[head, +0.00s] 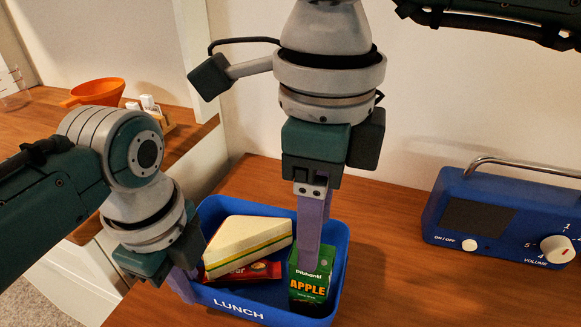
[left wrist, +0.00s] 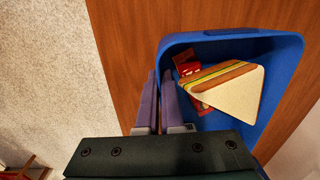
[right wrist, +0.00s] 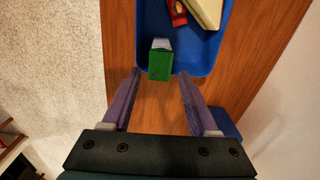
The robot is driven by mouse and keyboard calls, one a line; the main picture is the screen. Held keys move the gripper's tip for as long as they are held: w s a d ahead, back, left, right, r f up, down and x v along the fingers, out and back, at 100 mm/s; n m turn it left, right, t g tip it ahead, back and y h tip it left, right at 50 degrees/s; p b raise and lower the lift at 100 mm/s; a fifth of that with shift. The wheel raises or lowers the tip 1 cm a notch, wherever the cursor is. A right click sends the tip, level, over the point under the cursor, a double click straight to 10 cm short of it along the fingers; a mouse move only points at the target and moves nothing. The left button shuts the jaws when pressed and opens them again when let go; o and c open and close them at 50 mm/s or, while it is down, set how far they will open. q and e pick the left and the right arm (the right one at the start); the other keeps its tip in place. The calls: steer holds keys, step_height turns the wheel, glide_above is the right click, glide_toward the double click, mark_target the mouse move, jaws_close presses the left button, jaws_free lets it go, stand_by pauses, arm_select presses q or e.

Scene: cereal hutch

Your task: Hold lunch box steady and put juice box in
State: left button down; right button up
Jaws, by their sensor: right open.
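The blue lunch box (head: 340,262) sits on the wooden top and holds a sandwich wedge (head: 250,243) and a red-wrapped bar (head: 262,271). The green apple juice box (head: 308,288) is upright at its right end; it also shows in the right wrist view (right wrist: 160,65). My right gripper (right wrist: 160,74) is open, pointing down, its fingers on either side of the juice box with gaps showing. My left gripper (left wrist: 160,75) is at the lunch box's left wall, fingers close together, apparently shut on that wall. The exact contact is partly hidden.
A blue radio (head: 500,222) with a handle stands to the right, with bare wood between it and the lunch box. An orange funnel-like bowl (head: 97,92) and a clear measuring cup (head: 12,88) are on a surface at the left. A pale wall is behind.

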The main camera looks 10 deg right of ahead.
stand_by(0.3)
arm_select(q)
steer(key=c, duration=1)
jaws_free()
steer(key=shift+r, duration=0.1)
step_height(320, 180, up, 8)
steer(key=shift+s, duration=0.2)
